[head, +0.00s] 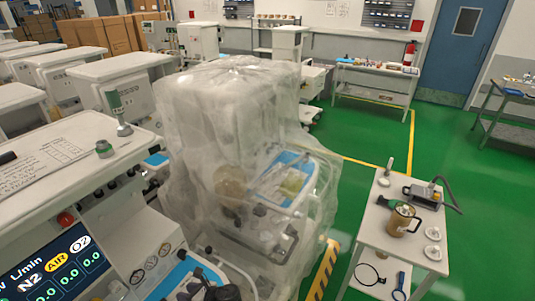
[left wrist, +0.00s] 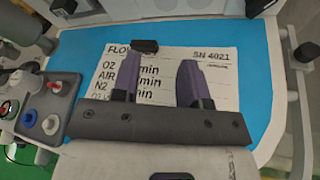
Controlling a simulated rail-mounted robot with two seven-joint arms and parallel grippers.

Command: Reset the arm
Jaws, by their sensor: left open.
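My left gripper (left wrist: 164,58) shows in the left wrist view with its two dark purple fingers apart and nothing between them. It is over a white printed sheet (left wrist: 218,72) that lies on a blue work surface (left wrist: 85,45). The sheet reads "SN 4021" and lists O2, AIR and N2; the fingers hide part of the text. I cannot tell how far above the sheet the fingers are. In the head view I cannot make out the left gripper clearly; dark parts show at the bottom edge. My right gripper is in neither view.
A grey block with coloured knobs (left wrist: 48,112) is left of the sheet. In the head view, an anaesthesia cart with a gas display (head: 62,262) is at left, a plastic-wrapped machine (head: 225,110) in the middle, and a white trolley (head: 383,232) at right. Green floor is clear beyond the trolley.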

